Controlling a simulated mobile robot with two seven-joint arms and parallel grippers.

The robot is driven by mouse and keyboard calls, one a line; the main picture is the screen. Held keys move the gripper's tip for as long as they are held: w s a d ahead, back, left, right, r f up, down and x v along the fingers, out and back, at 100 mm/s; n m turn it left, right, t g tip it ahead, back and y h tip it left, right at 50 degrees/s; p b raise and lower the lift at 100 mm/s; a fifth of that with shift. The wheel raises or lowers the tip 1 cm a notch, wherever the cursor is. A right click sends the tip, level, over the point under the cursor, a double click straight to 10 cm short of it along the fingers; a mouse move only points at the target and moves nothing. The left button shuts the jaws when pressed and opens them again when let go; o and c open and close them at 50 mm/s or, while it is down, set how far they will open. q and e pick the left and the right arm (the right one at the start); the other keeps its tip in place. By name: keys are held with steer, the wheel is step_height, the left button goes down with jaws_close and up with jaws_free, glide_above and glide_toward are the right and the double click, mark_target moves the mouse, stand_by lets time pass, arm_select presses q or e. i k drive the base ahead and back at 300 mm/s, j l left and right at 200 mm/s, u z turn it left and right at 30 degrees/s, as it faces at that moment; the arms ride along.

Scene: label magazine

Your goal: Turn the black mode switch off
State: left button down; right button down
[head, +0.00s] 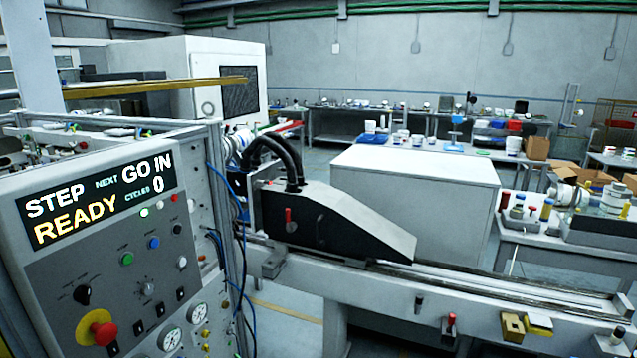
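A grey control panel (95,240) stands at the left. A black rotary switch (82,295) sits at its lower left, above a red mushroom button (104,332) on a yellow base. The lit display (98,205) reads "STEP", "GO IN", "READY" and "0". Neither of my grippers is in view.
Green (127,258) and blue (154,243) buttons and round gauges (171,339) share the panel. Blue cables hang at its right edge. A black-sided machine with a sloping grey cover (340,220) stands on a long rail right of the panel. A white cabinet (415,190) is behind.

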mark_target(82, 295)
steer(key=i+j+u, duration=0.1)
steer(key=u, duration=1.15)
